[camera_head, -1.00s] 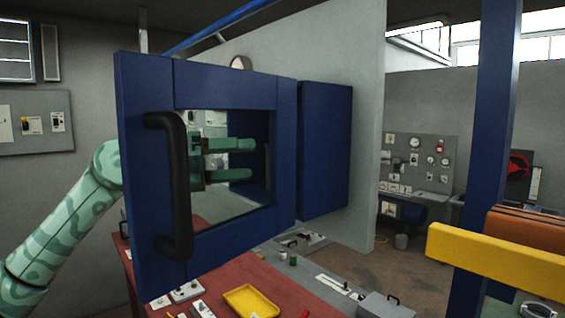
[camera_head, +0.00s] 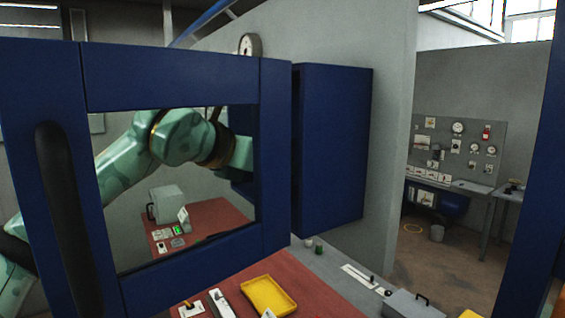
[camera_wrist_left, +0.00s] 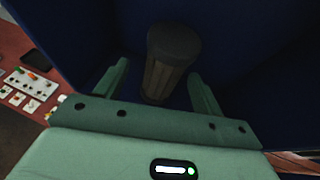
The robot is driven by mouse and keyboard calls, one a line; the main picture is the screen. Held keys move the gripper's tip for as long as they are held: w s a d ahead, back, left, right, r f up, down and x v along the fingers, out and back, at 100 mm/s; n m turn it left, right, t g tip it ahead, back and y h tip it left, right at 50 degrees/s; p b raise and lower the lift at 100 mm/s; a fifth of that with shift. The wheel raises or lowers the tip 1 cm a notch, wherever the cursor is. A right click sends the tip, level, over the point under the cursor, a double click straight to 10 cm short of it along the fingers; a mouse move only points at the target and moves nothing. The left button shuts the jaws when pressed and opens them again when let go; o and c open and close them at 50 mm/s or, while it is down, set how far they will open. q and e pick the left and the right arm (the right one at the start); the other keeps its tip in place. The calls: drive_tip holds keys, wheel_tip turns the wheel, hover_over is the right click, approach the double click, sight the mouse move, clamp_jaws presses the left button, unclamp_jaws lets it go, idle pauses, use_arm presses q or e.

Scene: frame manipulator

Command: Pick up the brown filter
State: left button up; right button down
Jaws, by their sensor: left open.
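The brown filter (camera_wrist_left: 160,78) shows in the left wrist view as an upright-looking ribbed cylinder with a dark, wider cap, inside a dark blue enclosure. My left gripper (camera_wrist_left: 158,71) is open, with one finger on each side of the filter's lower part in that view. I cannot tell whether the fingers touch it or how far off it is. In the head view my left arm shows through the window of the blue door (camera_head: 180,83) and reaches right toward the blue cabinet (camera_head: 335,150); the gripper and filter are hidden there. My right gripper is not in view.
The open door with its black handle (camera_head: 70,215) fills the left of the head view, in front of my left arm. A red table (camera_head: 325,290) below holds a yellow tray (camera_head: 268,296). A grey box (camera_head: 412,305) stands at the bottom right.

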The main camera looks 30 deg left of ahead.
use_arm(q)
drive_tip(key=shift+w+d+f+p, duration=0.15)
drive_tip(key=shift+w+d+p, duration=0.25)
drive_tip(key=shift+p, duration=0.2)
drive_tip(key=p+x, duration=0.1)
drive_tip(key=x, duration=0.2)
drive_tip(key=shift+w+f+p, duration=0.15)
drive_tip(key=shift+w+p, duration=0.15)
drive_tip(key=shift+p, duration=0.1)
drive_tip(key=shift+w+d+f, duration=0.1)
drive_tip(key=shift+w+f, duration=0.05)
drive_tip(key=shift+w, duration=0.1)
drive_tip(key=shift+s, duration=0.1)
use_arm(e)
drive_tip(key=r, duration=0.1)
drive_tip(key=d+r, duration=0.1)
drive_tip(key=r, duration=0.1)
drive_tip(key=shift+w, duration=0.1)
use_arm(q)
drive_tip(key=shift+s, duration=0.15)
drive_tip(key=c, duration=1.1)
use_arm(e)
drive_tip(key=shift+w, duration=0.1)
